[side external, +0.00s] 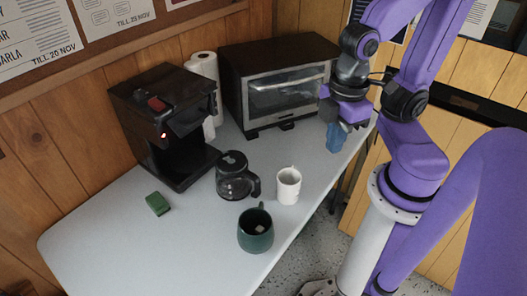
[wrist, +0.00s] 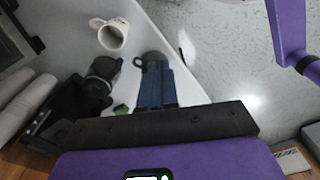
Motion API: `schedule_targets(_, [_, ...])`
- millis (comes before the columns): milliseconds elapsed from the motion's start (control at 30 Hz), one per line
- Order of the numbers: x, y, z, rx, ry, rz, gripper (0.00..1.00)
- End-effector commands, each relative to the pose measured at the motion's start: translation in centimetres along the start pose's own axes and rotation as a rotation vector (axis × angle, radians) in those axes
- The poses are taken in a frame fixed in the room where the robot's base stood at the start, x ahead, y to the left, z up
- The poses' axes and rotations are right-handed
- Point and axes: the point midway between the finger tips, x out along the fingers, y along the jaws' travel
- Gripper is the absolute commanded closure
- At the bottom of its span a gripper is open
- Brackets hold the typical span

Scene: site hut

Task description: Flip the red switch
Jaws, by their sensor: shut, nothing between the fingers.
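The red switch (side external: 157,104) sits on the upper front of the black coffee machine (side external: 135,92), at the left back of the table. A small red light (side external: 164,135) glows below it. My gripper (side external: 335,147) is shut and empty, pointing down near the right end of the toaster oven, well to the right of the switch. Its blue fingers are together in the wrist view (wrist: 152,66). I cannot make out the switch in the wrist view.
The toaster oven (side external: 287,93) and white paper rolls (side external: 204,68) stand at the back. A glass carafe (side external: 233,180), white mug (side external: 288,186), dark green mug (side external: 256,231) and small green block (side external: 157,204) are on the table (side external: 130,245). The table's front left is clear.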

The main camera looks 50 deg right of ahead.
Motion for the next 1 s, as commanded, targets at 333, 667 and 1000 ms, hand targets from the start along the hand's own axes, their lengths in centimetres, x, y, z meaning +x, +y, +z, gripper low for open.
schedule_targets(333, [-0.1,0.0,-0.1,0.000,0.000,0.000,1.00])
schedule_targets(667, [-2.6,2.4,-5.7,-0.054,0.011,0.009,1.00])
schedule_targets(1000, [-6.9,8.0,-15.0,-0.162,0.025,0.033,1.00])
